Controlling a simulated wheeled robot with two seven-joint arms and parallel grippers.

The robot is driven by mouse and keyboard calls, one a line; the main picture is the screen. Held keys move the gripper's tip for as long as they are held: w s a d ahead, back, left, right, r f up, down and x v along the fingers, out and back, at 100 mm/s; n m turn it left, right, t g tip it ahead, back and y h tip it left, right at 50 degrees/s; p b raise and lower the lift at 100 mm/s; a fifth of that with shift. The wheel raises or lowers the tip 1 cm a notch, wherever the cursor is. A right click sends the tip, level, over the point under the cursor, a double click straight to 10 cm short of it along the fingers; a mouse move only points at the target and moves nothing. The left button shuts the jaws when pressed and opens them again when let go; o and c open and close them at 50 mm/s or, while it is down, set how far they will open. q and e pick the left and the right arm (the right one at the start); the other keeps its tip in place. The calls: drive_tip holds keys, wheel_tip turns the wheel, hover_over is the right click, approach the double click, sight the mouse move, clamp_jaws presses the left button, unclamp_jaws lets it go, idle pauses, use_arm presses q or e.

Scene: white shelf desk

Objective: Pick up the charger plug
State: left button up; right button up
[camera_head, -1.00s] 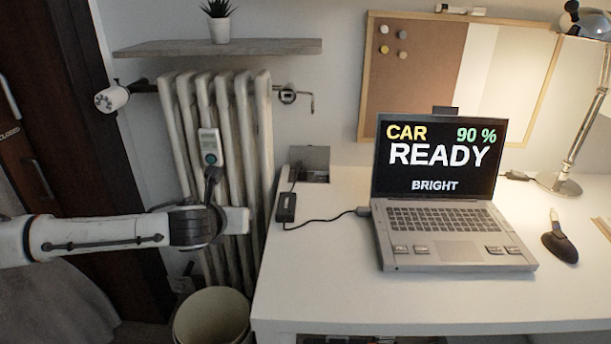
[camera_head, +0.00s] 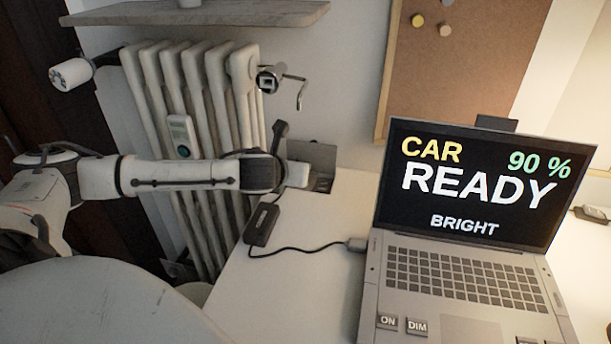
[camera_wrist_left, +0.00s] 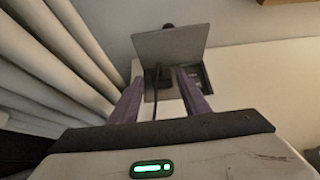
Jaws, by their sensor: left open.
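My left gripper (camera_head: 299,175) reaches in from the left to the desk's back left corner, beside an open socket box (camera_head: 321,155) with a raised grey lid. In the left wrist view, its two purple fingers (camera_wrist_left: 160,82) are apart and point at the box. A small dark shape, seemingly the charger plug (camera_wrist_left: 160,75), shows between the fingers in front of the lid, with a dark cable running down from it. Whether the fingers touch it cannot be told. In the head view the gripper hides the plug. My right gripper is not in view.
A black power brick (camera_head: 261,224) lies on the desk (camera_head: 300,295), cabled to the laptop (camera_head: 460,250), whose screen reads "CAR READY 90 %". A white radiator (camera_head: 190,85) stands left of the desk. A shelf (camera_head: 200,13) hangs above. A corkboard (camera_head: 450,60) is on the wall.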

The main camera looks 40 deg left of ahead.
use_arm(q)
drive_tip(key=x, duration=0.3)
drive_tip(key=b+x, duration=0.1)
drive_tip(key=x, duration=0.2)
drive_tip(key=shift+s+d+f, duration=0.15)
drive_tip(key=shift+s+f, duration=0.1)
drive_tip(key=shift+f, duration=0.15)
drive_tip(key=shift+w+a+f+b, duration=0.25)
drive_tip(key=shift+w+b, duration=0.1)
drive_tip(key=shift+w, duration=0.1)
drive_tip(key=c, duration=0.8)
